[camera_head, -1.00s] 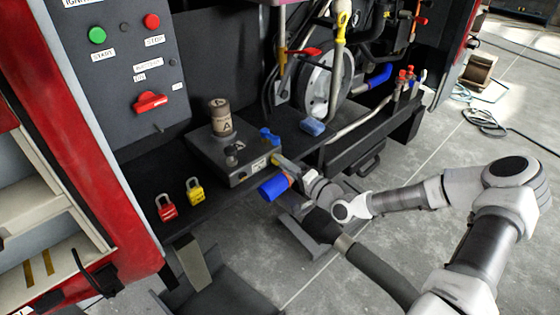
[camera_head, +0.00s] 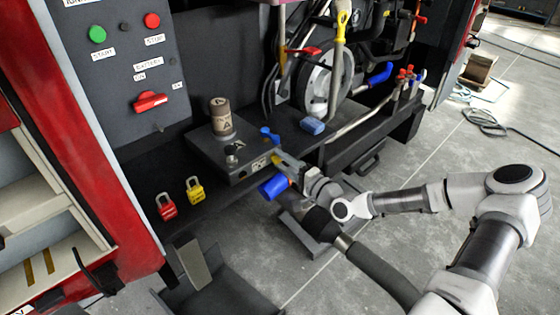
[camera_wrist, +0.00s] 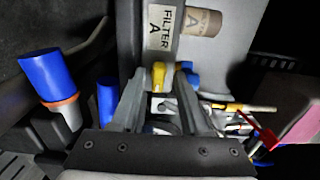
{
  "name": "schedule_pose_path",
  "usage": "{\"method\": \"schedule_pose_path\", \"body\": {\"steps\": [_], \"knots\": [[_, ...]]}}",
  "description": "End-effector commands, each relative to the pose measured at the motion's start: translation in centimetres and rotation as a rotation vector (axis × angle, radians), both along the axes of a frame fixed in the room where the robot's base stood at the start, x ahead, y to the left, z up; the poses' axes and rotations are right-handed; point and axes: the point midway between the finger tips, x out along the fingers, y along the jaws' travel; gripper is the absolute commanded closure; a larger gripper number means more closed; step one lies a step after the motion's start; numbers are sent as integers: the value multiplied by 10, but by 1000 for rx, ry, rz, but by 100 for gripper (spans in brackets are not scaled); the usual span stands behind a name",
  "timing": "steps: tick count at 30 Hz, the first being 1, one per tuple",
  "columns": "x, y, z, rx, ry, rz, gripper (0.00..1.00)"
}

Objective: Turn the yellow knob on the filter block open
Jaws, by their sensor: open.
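The filter block (camera_head: 212,160) is a dark box on the black shelf with a brown canister marked A (camera_head: 221,118) standing on it. In the wrist view, the block's FILTER A label (camera_wrist: 163,27) is at the top. The yellow knob (camera_wrist: 158,73) shows below that label, between my two fingertips. In the head view, the yellow knob (camera_head: 275,160) is small at the block's right end, partly hidden by the fingers. My gripper (camera_wrist: 163,77) is open, with its fingers at either side of the knob; I cannot tell whether they touch it. It also shows in the head view (camera_head: 286,162).
A blue knob (camera_wrist: 184,67) is close to my right fingertip. A blue-handled part (camera_head: 273,187) hangs just below my gripper. A blue block (camera_head: 312,125) lies farther right.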

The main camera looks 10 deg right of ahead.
Motion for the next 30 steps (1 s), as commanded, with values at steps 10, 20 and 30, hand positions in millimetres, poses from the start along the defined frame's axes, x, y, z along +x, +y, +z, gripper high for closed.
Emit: {"method": "schedule_pose_path", "body": {"steps": [10,20,30], "knots": [[-22,-16,-6,-6,12,-2,40],[-49,-34,-3,-3,6,-2,40],[-73,-50,-2,-2,3,-2,40]]}}
